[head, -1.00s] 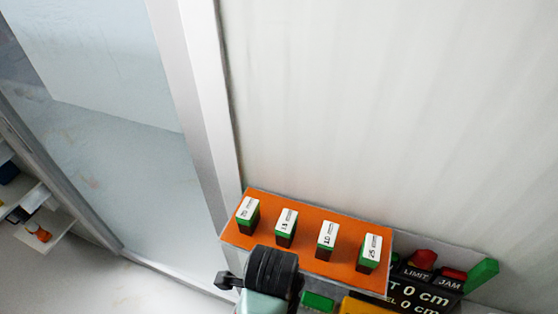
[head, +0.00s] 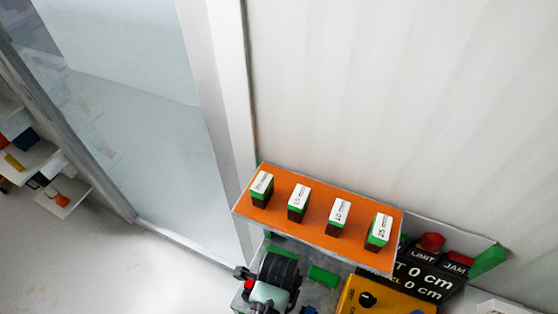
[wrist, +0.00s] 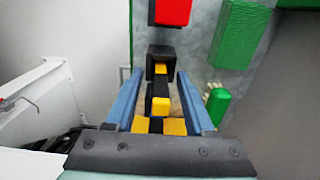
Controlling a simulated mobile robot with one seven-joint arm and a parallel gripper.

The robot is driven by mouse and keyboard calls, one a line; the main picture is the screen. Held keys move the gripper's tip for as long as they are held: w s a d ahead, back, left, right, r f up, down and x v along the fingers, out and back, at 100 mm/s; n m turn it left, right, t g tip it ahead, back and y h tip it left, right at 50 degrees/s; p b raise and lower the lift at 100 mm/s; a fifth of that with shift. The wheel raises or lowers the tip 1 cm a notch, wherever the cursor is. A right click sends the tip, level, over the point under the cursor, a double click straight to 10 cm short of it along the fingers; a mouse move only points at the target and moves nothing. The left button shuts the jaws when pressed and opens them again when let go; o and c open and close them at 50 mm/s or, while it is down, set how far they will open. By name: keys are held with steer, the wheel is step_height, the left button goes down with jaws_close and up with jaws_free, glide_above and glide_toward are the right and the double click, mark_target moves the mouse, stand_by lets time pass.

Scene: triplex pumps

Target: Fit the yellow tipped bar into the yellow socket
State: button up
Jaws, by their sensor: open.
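In the wrist view my gripper (wrist: 158,84) is open, its two blue fingers apart. Between them lies a dark bar with a yellow end (wrist: 160,106), apparently with free space on both sides. Just beyond, in line with the bar, is a black block with a yellow part in its opening, which looks like the yellow socket (wrist: 160,52). I cannot tell whether the bar's far end is inside it. Yellow pieces show near the finger bases. In the head view my dark wrist covers this spot, and the bar and socket cannot be made out.
An orange shelf (head: 318,225) with several labelled green-and-black blocks overhangs the work area. A yellow box with a black knob (head: 368,299) and a black display (head: 420,278) stand to the right. In the wrist view a red block (wrist: 171,11) and green blocks (wrist: 240,32) are close by.

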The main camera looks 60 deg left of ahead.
steer(key=shift+f, duration=0.25)
jaws_close()
stand_by(1.3)
